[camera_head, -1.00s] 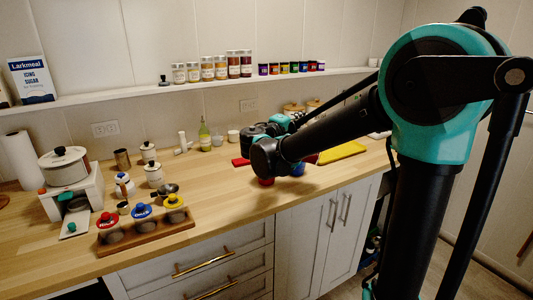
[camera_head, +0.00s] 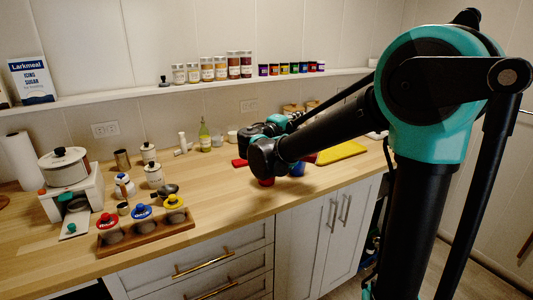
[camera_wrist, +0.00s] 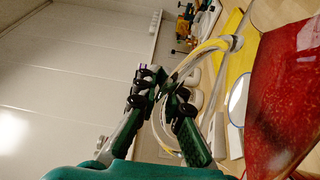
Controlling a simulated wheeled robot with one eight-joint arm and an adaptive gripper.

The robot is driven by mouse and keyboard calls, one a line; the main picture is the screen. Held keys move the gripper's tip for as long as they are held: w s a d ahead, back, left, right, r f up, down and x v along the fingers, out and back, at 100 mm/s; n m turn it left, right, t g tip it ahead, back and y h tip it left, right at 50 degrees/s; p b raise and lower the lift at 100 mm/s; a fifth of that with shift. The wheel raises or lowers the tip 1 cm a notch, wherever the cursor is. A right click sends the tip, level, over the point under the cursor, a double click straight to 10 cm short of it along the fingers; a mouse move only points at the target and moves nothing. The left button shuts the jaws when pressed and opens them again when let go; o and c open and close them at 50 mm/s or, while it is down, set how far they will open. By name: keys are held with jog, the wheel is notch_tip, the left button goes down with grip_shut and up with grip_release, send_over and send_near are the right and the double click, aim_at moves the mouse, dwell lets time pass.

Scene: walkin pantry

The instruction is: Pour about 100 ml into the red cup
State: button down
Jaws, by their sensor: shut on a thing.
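The red cup (camera_head: 266,181) shows in the head view as a small red shape below the end of my arm, near the counter's front edge; most of it is hidden. A blue cup (camera_head: 298,169) stands just to its right. In the wrist view my gripper (camera_wrist: 158,85) has its dark fingers closed at a pale, clear-looking curved vessel (camera_wrist: 212,44), whose rim or handle arcs beside them. Its contents and exact tilt cannot be told. In the head view my arm hides the gripper and the vessel.
A yellow board (camera_head: 342,152) lies right of my arm. A large red surface (camera_wrist: 288,105) fills the right of the wrist view; I cannot tell what it is. A wooden holder with coloured-lidded jars (camera_head: 150,234) stands at front left. The counter between is clear.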

jog(key=shift+d, duration=0.1)
jog(key=d+f+m, duration=0.2)
jog(key=s+d+f+m+g+y, duration=0.1)
jog(key=d, duration=0.1)
jog(key=shift+d+f, duration=0.1)
jog(key=shift+f, duration=0.05)
jog(key=shift+d+f+m, duration=0.3)
jog(key=shift+f+m, duration=0.2)
jog(key=shift+d+f+m+y, duration=0.2)
jog(key=shift+m+y, duration=0.1)
jog(key=shift+m, duration=0.1)
dwell(1.1)
jog(key=shift+s+d+m+g, duration=0.1)
jog(key=shift+d+m+g, duration=0.2)
jog(key=shift+m, duration=0.1)
jog(key=s+d+f+m+y+p, duration=0.1)
jog(key=d+f+m+y, duration=0.3)
jog(key=f, duration=0.5)
jog(key=shift+s+d+f+m+g+y, duration=0.2)
jog(key=shift+d+f+m+g+y, duration=0.1)
jog(key=shift+d+m, duration=1)
jog(key=shift+a, duration=0.15)
